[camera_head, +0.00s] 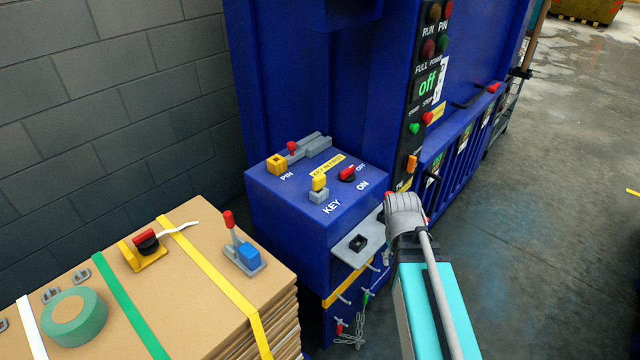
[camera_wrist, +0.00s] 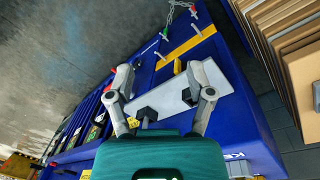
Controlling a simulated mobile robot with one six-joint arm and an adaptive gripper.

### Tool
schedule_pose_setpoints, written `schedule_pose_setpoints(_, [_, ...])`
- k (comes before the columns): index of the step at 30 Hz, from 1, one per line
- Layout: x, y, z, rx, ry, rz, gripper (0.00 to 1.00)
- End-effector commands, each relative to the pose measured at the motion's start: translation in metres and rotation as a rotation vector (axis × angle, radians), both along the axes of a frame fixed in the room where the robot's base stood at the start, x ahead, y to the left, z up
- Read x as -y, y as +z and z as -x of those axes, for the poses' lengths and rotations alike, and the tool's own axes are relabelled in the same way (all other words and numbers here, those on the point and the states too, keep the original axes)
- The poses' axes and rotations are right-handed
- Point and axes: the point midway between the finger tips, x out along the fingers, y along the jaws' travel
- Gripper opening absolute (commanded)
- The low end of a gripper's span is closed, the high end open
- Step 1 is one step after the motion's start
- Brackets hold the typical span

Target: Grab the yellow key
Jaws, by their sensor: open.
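The yellow key (camera_head: 319,182) stands upright in a small grey lock on top of the blue machine's box (camera_head: 290,215), by the white word KEY. My gripper (camera_head: 390,212) is to the right of the key and apart from it, beside the box's right edge. In the wrist view my gripper (camera_wrist: 160,84) is open, with its fingers spread over a light grey plate (camera_wrist: 222,107) bearing a black knob (camera_wrist: 187,97). Nothing is held. The yellow key does not show in the wrist view.
A red switch (camera_head: 347,173) and a yellow pin block (camera_head: 277,163) sit near the key. Strapped cardboard (camera_head: 190,290) stands at the left, with green tape (camera_head: 74,318) on top. A chain (camera_head: 358,328) hangs below the box. Open floor (camera_head: 560,220) lies right.

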Motion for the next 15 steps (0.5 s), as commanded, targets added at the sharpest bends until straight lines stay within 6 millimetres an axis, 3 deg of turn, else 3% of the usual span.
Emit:
schedule_pose_setpoints(8, [-0.039, 0.011, -0.050, -0.014, 0.452, 0.243, 0.69])
schedule_pose_setpoints(15, [-0.089, 0.031, -0.092, -0.070, 0.874, 0.497, 0.69])
